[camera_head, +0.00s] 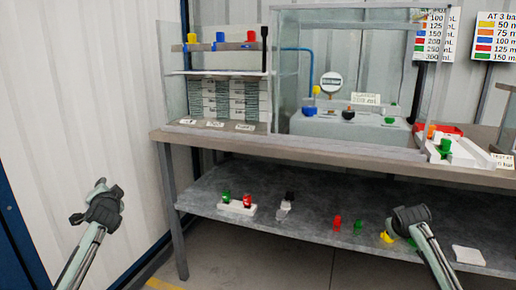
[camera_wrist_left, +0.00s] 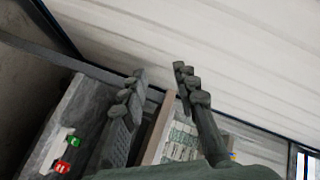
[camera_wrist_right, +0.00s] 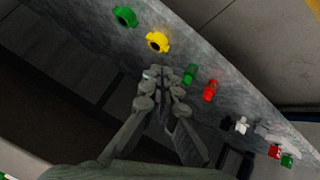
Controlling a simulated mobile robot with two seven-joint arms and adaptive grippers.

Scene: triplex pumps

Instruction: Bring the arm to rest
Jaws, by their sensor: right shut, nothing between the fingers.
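My left gripper (camera_head: 108,188) is raised in front of the wall, left of the bench, clear of everything. In the left wrist view its fingers (camera_wrist_left: 158,72) are apart with nothing between them. My right gripper (camera_head: 408,212) is in front of the lower shelf (camera_head: 290,225), on the right side. In the right wrist view its fingertips (camera_wrist_right: 160,76) are together and hold nothing. The grey shelf surface and its coloured parts lie behind them. I cannot tell exactly how far the fingertips are from the shelf.
The lower shelf holds a white block with green and red parts (camera_head: 238,208), a red part (camera_head: 337,223), a green part (camera_head: 358,227) and a yellow part (camera_head: 386,237). The bench top (camera_head: 300,147) carries a glass enclosure and a rack. The floor between my arms is free.

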